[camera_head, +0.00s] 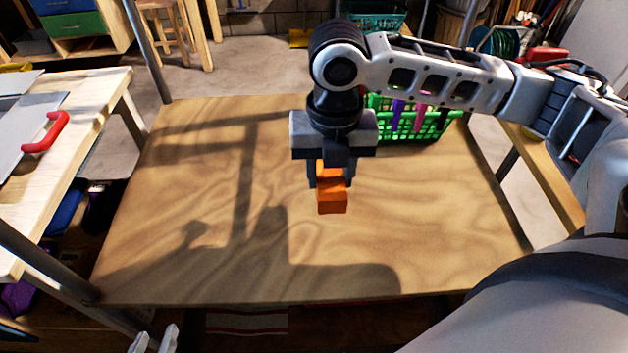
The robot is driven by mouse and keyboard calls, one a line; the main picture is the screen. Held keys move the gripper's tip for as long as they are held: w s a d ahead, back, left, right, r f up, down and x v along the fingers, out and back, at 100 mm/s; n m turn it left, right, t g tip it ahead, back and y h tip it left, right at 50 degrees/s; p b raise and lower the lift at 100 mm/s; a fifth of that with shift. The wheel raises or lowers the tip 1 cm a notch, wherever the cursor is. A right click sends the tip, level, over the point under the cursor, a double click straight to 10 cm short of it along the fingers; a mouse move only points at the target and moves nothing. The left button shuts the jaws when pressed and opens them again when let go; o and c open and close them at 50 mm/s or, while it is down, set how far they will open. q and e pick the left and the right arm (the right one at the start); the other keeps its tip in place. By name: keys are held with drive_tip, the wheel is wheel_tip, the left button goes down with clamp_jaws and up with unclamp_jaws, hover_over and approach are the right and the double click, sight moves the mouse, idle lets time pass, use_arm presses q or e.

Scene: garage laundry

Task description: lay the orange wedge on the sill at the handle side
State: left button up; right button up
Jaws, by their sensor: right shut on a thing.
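The orange wedge (332,203) is between the fingers of my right gripper (329,180), which points down over the middle of the wooden table. The wedge's lower part sticks out below the fingers; its upper part is partly hidden by them. It appears held above the tabletop. At the left, a grey panel with a red handle (47,132) is set on a pale wooden bench (100,112). I cannot tell for certain which edge there is the sill. My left gripper (153,340) shows only as two pale fingertips at the bottom edge, apart, with nothing seen between them.
The wooden table (430,240) is mostly bare, with arm shadows on it. A green basket (425,126) with colored items stands at its back right, partly behind my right arm. Grey metal posts (50,265) stand between the table and the bench. A stool (175,25) is behind.

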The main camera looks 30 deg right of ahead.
drive_tip(key=w+f, duration=0.4)
drive_tip(key=w+f+b, duration=0.1)
drive_tip(key=w+f, duration=0.1)
drive_tip(key=f, duration=0.1)
drive_tip(key=shift+w+d, duration=0.3)
drive_tip(key=shift+d, duration=0.05)
wheel_tip(320, 180, down, 3)
drive_tip(key=shift+r, duration=0.1)
drive_tip(key=shift+s, duration=0.1)
drive_tip(key=o, duration=1)
drive_tip(key=shift+c, duration=0.2)
